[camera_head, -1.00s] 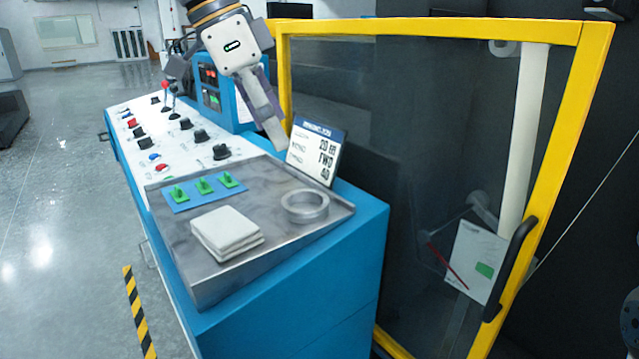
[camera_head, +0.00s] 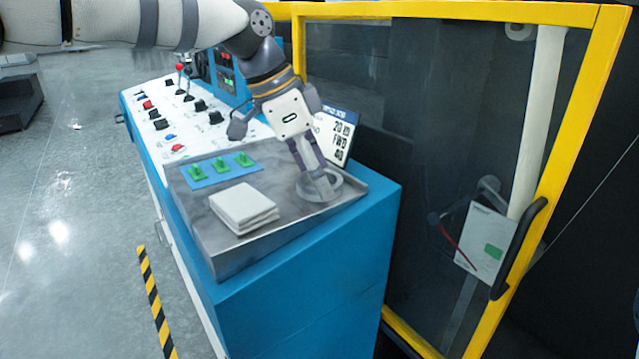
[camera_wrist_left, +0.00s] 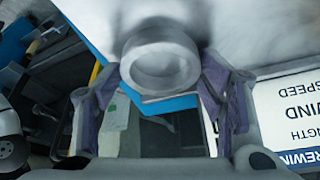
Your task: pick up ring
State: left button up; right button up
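The ring (camera_head: 337,188) is a grey metal band lying on the right part of the metal tray (camera_head: 228,260) on top of the blue console. My left gripper (camera_head: 318,188) comes down from above at the ring and hides part of it. I cannot tell whether a finger touches the ring. My right gripper is not in view.
A stack of white cloths (camera_head: 243,207) and a blue plate with green clips (camera_head: 219,170) share the tray. A display (camera_head: 335,136) stands behind it. Knobs (camera_head: 161,125) cover the console's far part. A yellow-framed door (camera_head: 560,150) closes off the right side.

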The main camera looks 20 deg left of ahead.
pick_arm(q)
jog(key=c, duration=0.5)
jog(key=shift+r, duration=0.15)
